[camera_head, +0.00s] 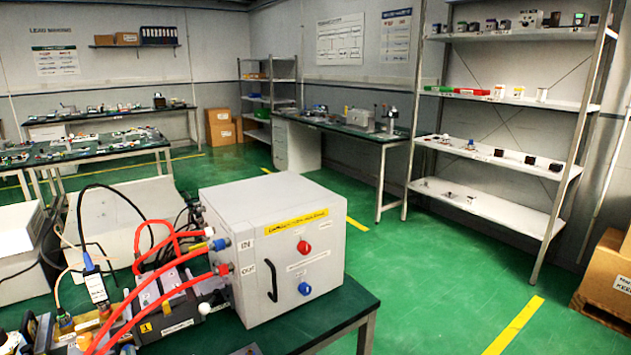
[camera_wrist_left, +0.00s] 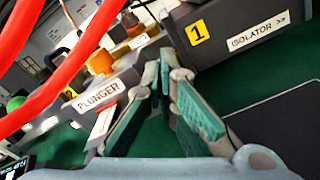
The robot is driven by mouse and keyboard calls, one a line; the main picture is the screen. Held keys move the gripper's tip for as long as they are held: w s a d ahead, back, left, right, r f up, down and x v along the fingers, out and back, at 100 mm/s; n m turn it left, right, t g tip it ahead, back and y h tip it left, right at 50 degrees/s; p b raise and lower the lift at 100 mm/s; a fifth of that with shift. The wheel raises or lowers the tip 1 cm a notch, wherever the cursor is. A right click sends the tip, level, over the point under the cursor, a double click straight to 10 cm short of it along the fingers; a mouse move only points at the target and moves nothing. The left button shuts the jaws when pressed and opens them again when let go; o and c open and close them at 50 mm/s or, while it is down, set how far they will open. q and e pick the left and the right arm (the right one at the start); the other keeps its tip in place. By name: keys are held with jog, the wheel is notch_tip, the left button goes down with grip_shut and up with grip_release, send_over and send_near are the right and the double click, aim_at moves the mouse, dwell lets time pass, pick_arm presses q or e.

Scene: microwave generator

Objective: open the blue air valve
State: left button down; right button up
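The grey air box (camera_head: 285,235) stands on the near bench in the head view. Its front carries a red knob (camera_head: 304,248) and a blue knob (camera_head: 305,288), beside a black curved handle (camera_head: 271,280). On its left side a blue fitting (camera_head: 218,244) sits by the IN label and a red fitting (camera_head: 222,269) by the OUT label, both with red hoses. My left gripper (camera_wrist_left: 164,75) shows teal pads in the left wrist view; I see nothing between them, and their spacing is unclear. The blue knob is not in that view. My right gripper is not in view.
Red hoses (camera_head: 150,290) arch over equipment at the left of the air box. The left wrist view shows a PLUNGER block (camera_wrist_left: 100,96) and an ISOLATOR block (camera_wrist_left: 245,40) near the fingers. The bench (camera_head: 345,305) is clear right of the box.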

pick_arm(q)
jog(key=v, duration=0.2)
jog(key=shift+s+d+r+p, duration=0.15)
jog(key=shift+s+d+p, duration=0.15)
jog(key=shift+a, duration=0.1)
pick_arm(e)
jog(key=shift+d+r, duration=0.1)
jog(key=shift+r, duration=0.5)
